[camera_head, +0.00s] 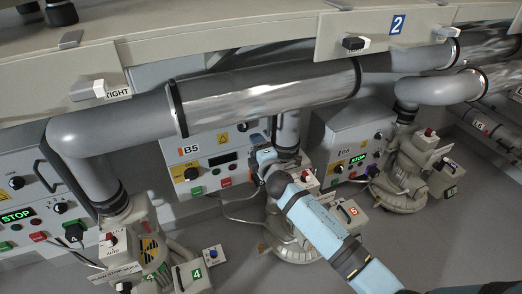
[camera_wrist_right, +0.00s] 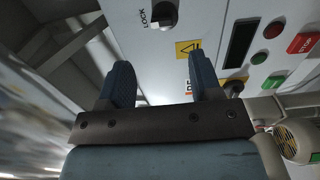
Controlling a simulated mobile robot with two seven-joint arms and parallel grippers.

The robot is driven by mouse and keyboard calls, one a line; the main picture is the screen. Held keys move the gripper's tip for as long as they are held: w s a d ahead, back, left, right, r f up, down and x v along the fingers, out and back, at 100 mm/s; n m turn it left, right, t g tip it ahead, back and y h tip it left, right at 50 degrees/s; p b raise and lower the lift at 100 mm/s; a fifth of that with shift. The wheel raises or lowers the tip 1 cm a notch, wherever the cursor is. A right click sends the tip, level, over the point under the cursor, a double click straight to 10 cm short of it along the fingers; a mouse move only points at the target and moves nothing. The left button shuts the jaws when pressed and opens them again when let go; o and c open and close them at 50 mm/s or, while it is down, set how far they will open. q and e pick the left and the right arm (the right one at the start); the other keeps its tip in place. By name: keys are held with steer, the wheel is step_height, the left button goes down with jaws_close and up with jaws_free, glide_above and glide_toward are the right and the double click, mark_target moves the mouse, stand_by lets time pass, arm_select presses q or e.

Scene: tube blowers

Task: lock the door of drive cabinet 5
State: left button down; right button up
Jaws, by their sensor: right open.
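Drive cabinet 5 (camera_head: 207,142) is the grey box marked B5, below the big pipe in the head view. Its front has a dark display, a yellow warning label and several buttons. In the right wrist view its panel (camera_wrist_right: 209,20) fills the top, with a lock knob (camera_wrist_right: 167,14) beside the word LOCK. My right gripper (camera_wrist_right: 163,78) is open and empty, its two dark fingers pointing toward the panel, with the knob beyond the gap between them. In the head view my right gripper (camera_head: 257,147) is at the right side of the cabinet front. My left gripper is not in view.
A large grey pipe (camera_head: 270,95) runs above the cabinet, with a vertical pipe close to my gripper. Another cabinet (camera_head: 345,128) stands to the right. Blower bases and cables stand on the floor in front. A wide ledge (camera_head: 190,28) hangs over the top.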

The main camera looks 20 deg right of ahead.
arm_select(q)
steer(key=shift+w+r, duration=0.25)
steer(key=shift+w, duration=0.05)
arm_select(e)
steer(key=s, duration=0.3)
steer(key=shift+s+d, duration=0.15)
steer(key=shift+s, duration=0.1)
steer(key=s+a+f+m+g+y, duration=0.15)
steer(key=s+m, duration=0.35)
steer(key=s, duration=0.6)
steer(key=s+a+f+m+g+y, duration=0.1)
steer(key=s+a+f+m+g, duration=0.15)
steer(key=s+m, duration=0.55)
steer(key=s+a+f+m+g+y, duration=0.1)
steer(key=s+a+f+m+g, duration=0.15)
steer(key=s, duration=1.05)
arm_select(q)
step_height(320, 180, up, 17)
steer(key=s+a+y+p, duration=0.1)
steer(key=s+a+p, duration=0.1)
steer(key=p, duration=2.7)
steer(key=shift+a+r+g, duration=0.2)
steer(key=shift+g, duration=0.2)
arm_select(e)
steer(key=s+d+r, duration=0.1)
steer(key=d+r, duration=0.2)
steer(key=r, duration=1.4)
steer(key=shift+s+r+h, duration=0.3)
steer(key=shift+s+h, duration=0.05)
steer(key=shift+h, duration=0.1)
